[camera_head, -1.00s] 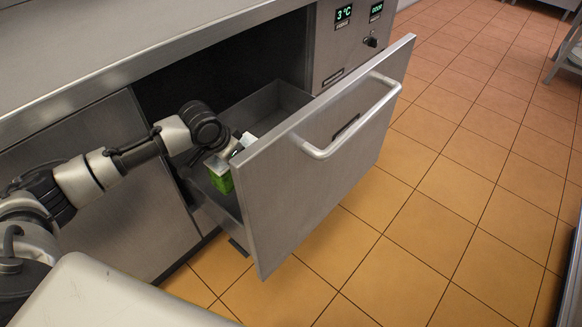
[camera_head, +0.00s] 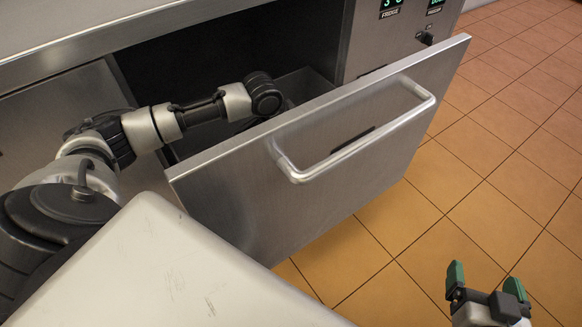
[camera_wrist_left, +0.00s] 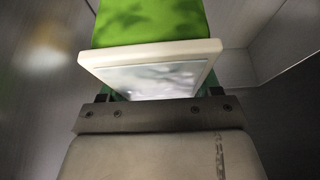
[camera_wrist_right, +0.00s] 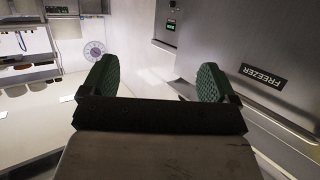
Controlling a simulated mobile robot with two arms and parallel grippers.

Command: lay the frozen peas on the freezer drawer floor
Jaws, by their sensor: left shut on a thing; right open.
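The pack of frozen peas (camera_wrist_left: 150,20) is green with a white edge and a pale, shiny end face. It shows in the left wrist view and is hidden in the head view. My left gripper (camera_wrist_left: 158,92) is shut on its near end, inside or just over the drawer. The freezer drawer (camera_head: 320,150) stands pulled open in the head view, its tall steel front hiding most of its inside. Grey walls show around the peas in the left wrist view; whether the pack touches the floor I cannot tell. My right gripper (camera_head: 486,283) is open and empty over the tiles.
The drawer's bar handle (camera_head: 355,150) sticks out toward the right. A steel counter (camera_head: 130,25) runs above the opening, and a control panel (camera_head: 405,35) is at the top right. The tiled floor (camera_head: 500,130) to the right is clear. A freezer label (camera_wrist_right: 263,76) shows in the right wrist view.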

